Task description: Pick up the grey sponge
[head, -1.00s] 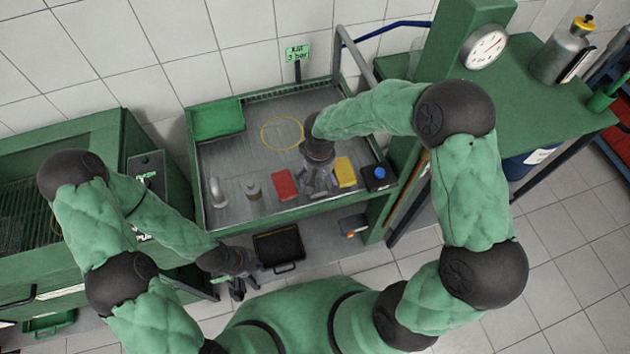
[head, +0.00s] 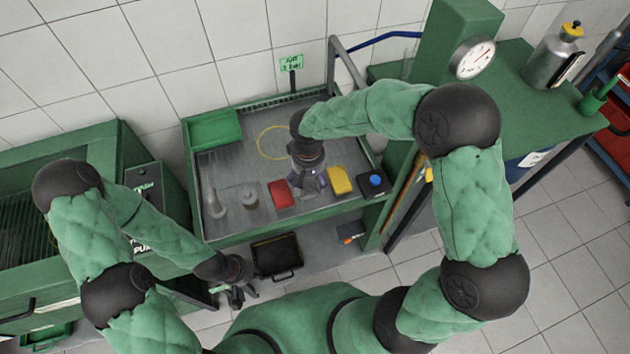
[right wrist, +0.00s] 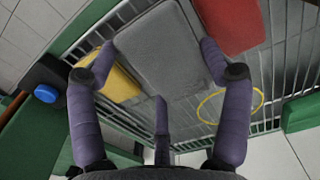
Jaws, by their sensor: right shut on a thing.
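The grey sponge (right wrist: 158,52) is a flat grey block between the fingers of my right gripper in the right wrist view. The right gripper (head: 308,190) is shut on it, with fingers along its two sides. In the head view the gripper and wrist mostly hide the sponge, between a red block (head: 280,194) and a yellow block (head: 340,180). I cannot tell how far the sponge is above the tray. My left gripper (head: 237,294) hangs in front of the bench, away from the sponge; its finger opening is unclear.
The metal tray (head: 232,165) has a raised green rim. On it are a green bin (head: 213,128), a yellow ring (head: 272,142), and two small greyish items at front left. A black box with a blue button (head: 373,184) stands at right. A black case (head: 277,256) lies below.

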